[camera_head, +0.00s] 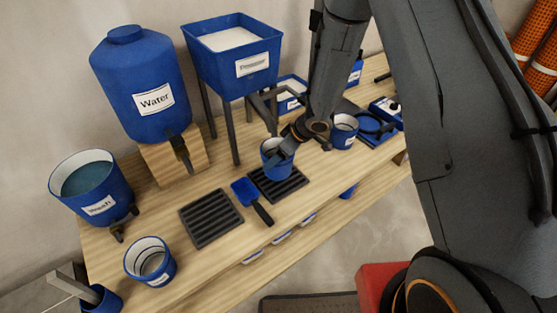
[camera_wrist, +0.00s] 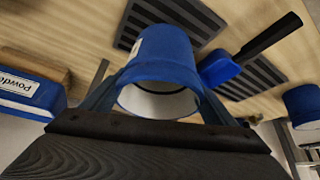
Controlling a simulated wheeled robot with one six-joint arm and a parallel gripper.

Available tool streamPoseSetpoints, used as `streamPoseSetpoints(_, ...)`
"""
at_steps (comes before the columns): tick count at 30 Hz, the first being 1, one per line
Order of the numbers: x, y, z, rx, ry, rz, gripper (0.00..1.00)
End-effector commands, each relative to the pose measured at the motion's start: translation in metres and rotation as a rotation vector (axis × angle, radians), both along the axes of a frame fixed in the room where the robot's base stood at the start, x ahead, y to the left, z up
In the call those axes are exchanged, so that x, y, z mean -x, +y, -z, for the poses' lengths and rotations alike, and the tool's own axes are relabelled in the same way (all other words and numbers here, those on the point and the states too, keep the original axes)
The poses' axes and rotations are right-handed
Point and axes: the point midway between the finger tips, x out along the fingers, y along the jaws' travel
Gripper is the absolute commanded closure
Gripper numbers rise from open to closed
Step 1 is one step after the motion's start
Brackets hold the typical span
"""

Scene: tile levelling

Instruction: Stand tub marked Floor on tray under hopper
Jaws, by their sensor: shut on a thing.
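A blue tub (camera_head: 277,168) with a pale inside is gripped at its rim by my gripper (camera_head: 283,152). It is roughly upright over the black ribbed tray (camera_head: 293,189) in front of the hopper (camera_head: 237,72). I cannot tell if its base touches the tray. No mark on this tub is readable. In the wrist view the tub (camera_wrist: 165,55) sits between my two fingers (camera_wrist: 158,100), its open mouth towards the camera. The ribbed tray (camera_wrist: 190,15) shows behind it.
A blue scoop (camera_head: 246,190) lies between that tray and a second ribbed tray (camera_head: 212,218). Other tubs stand at the front left (camera_head: 150,262) and right (camera_head: 343,131). The water tank (camera_head: 140,85) and wash bucket (camera_head: 92,187) stand left. Hopper legs are close behind.

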Motion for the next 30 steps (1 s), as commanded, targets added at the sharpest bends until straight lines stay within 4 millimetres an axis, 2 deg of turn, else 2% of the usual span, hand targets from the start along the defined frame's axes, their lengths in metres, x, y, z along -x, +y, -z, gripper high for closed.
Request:
streamPoseSetpoints(9,0.0,0.0,0.031,-0.001,0.002,0.001,0.53)
streamPoseSetpoints(22,0.0,0.0,0.038,-0.001,0.0,0.001,0.53)
streamPoseSetpoints(23,0.0,0.0,0.038,0.0,0.0,0.001,0.18)
streamPoseSetpoints(24,0.0,0.0,0.038,0.0,0.0,0.0,0.11)
streamPoseSetpoints(26,0.0,0.0,0.037,0.0,0.0,0.001,0.01)
streamPoseSetpoints(30,0.0,0.0,0.037,0.0,0.0,0.001,0.01)
